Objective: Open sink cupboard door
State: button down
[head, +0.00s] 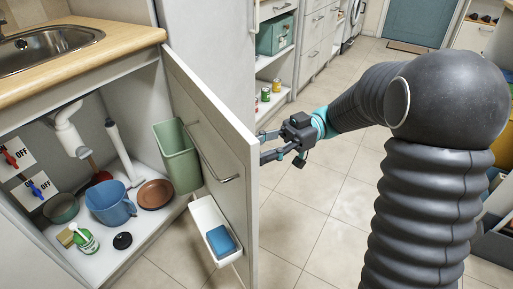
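The sink cupboard door (215,125) stands swung wide open to the right of the sink cupboard (140,228). Its inner face shows, with a thin metal bar (222,180), a green bin (178,155) and a white rack (203,217) holding a blue item (221,241). My gripper (261,147) is just right of the door's free edge, on the outer side. Its two fingers point left and are spread apart with nothing visible between them. Whether a fingertip touches the door I cannot tell. The door's outer face is hidden.
Inside the cupboard are a blue bucket (110,205), a brown dish (155,194), a green-labelled bottle (87,242) and valves with on/off signs. The sink (45,48) is above. Open tiled floor (300,225) lies right of the door. Shelves and drawers stand behind.

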jog(key=c, duration=0.7)
grip_release()
